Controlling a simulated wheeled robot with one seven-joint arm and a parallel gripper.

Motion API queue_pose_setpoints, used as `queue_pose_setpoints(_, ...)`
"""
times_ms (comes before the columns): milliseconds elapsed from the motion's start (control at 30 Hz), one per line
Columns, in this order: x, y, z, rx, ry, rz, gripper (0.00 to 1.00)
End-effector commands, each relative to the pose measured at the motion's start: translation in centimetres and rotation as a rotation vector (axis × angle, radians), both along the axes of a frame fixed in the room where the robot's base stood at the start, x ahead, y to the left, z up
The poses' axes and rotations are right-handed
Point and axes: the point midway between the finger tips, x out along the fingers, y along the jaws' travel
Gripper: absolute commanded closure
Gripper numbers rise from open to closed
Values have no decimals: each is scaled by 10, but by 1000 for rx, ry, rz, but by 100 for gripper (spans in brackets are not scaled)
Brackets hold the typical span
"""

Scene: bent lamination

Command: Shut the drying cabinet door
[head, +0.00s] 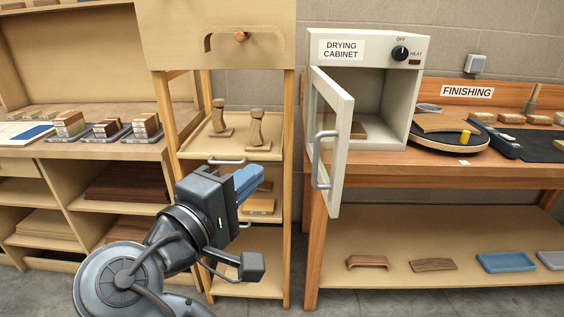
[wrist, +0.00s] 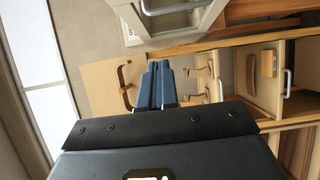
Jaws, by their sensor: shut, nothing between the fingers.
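The drying cabinet (head: 352,48) is a pale box on the right-hand bench, with a label and a heat knob on its top panel. Its door (head: 338,130) stands wide open, hinged on the left and swung out toward me, with a grey bar handle (head: 318,160) on its outer face. A brown piece sits inside, partly hidden by the door. My gripper (head: 250,180) has blue fingers, shut and empty, to the left of the door and apart from it. In the wrist view my gripper (wrist: 159,82) is also closed, and part of the cabinet (wrist: 165,30) shows at the top.
A wooden rack (head: 290,230) with shelves and two wooden pieces stands behind my gripper. A round turntable (head: 435,138) and a black mat lie right of the cabinet on the finishing bench (head: 390,165). Open space lies in front of the door.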

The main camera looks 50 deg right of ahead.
Motion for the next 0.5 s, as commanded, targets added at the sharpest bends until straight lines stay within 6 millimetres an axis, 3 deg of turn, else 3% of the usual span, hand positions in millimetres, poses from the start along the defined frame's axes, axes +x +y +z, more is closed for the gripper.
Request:
queue_pose_setpoints(167,3,-22,0,0,1,-3,100)
queue_pose_setpoints(500,17,-88,1,0,0,-2,100)
